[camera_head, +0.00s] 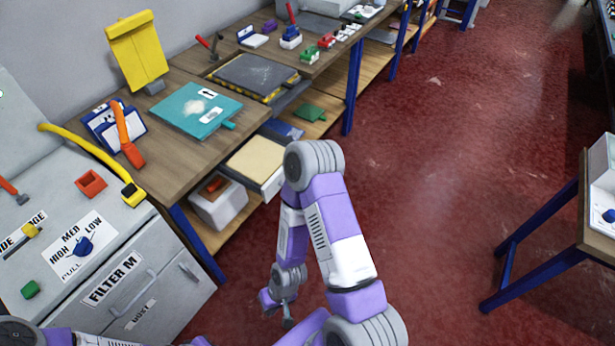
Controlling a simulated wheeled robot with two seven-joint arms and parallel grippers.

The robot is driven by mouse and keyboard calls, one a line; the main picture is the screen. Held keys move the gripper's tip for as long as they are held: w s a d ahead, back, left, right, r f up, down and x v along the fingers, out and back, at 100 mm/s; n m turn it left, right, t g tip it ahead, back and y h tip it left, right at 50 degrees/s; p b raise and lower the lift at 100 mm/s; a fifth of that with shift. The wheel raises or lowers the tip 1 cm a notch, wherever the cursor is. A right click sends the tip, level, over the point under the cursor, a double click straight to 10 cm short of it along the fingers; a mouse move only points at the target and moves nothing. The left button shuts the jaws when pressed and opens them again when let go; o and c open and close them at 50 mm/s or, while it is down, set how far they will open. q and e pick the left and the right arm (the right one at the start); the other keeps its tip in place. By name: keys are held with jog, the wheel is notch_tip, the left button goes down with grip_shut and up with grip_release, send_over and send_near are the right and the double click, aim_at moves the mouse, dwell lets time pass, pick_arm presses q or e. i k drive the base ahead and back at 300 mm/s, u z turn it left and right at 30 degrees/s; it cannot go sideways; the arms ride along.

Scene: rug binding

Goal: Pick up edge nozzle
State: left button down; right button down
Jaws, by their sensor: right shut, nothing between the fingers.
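I cannot tell for sure which thing is the edge nozzle. An orange tool (126,135) with a long narrow body and a wider end leans over a blue-and-white holder (102,124) on the left of the wooden bench. A yellow hose-like tube (85,147) with a yellow and dark end piece (133,194) lies across the grey machine's top edge. My right gripper (287,322) is small in the picture, shut and empty, pointing down over the red floor, well away from both. Only parts of my left arm show at the bottom left; its gripper is out of view.
The grey machine (170,290) with knobs and labels fills the left. The wooden bench (180,85) bears a teal board (196,105), a dark slab (254,75) and a yellow stand (137,50). An open drawer (256,160) juts out near my right arm. Red floor (430,180) is clear.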

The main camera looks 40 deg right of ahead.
aim_at(133, 195)
jog(key=i, duration=0.45)
jog(key=u, duration=0.2)
jog(key=k, duration=0.55)
jog(key=z, duration=0.4)
jog(key=i, duration=1.05)
jog(key=u, duration=0.25)
